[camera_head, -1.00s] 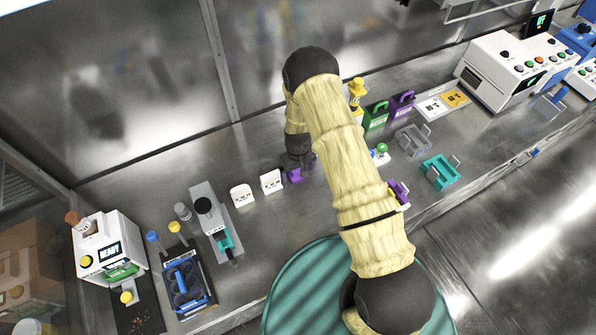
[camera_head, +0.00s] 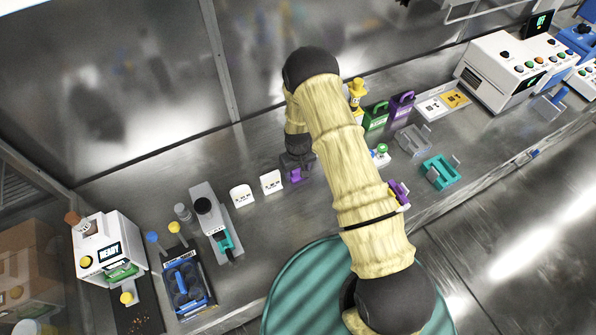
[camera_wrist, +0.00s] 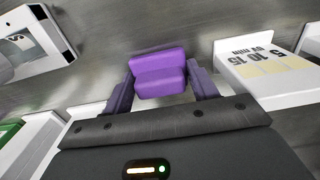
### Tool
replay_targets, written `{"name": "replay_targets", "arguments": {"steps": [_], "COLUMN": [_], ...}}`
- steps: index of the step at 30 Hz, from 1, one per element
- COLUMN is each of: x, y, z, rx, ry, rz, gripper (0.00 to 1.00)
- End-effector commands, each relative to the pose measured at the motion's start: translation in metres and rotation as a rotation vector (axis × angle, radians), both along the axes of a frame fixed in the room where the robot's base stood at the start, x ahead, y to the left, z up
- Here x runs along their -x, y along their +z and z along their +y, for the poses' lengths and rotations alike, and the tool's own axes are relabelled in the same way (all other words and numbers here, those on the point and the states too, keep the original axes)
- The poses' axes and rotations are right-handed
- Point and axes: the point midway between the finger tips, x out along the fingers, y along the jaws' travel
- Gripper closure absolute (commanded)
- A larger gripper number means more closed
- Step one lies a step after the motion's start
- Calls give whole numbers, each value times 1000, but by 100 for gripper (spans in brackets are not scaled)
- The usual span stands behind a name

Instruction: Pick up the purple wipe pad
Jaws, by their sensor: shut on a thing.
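The purple wipe pad (camera_wrist: 158,75) sits between the two fingers of my gripper (camera_wrist: 160,85) in the wrist view. The fingers touch it on both sides, so my gripper is shut on it. In the head view the purple pad (camera_head: 296,175) shows as a small block below the dark end of my arm, and my gripper (camera_head: 297,165) is mostly hidden there by its own wrist. I cannot tell whether the pad touches the bench or is just above it.
Two white cards (camera_head: 271,182) stand left of my gripper. Green (camera_head: 375,117) and purple (camera_head: 401,106) handled boxes and a teal holder (camera_head: 440,172) are to the right. A white machine (camera_head: 108,245) and a blue rack (camera_head: 186,285) are at the left. The bench in front of the cards is clear.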

Motion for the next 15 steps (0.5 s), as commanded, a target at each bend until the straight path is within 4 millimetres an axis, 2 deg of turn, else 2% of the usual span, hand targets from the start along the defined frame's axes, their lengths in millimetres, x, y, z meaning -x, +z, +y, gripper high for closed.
{"name": "replay_targets", "arguments": {"steps": [8, 15], "x": [-1, -1], "y": [24, 64], "z": [0, 0], "rx": [-1, -1], "ry": [1, 0], "rz": [-4, -4], "gripper": [64, 64]}}
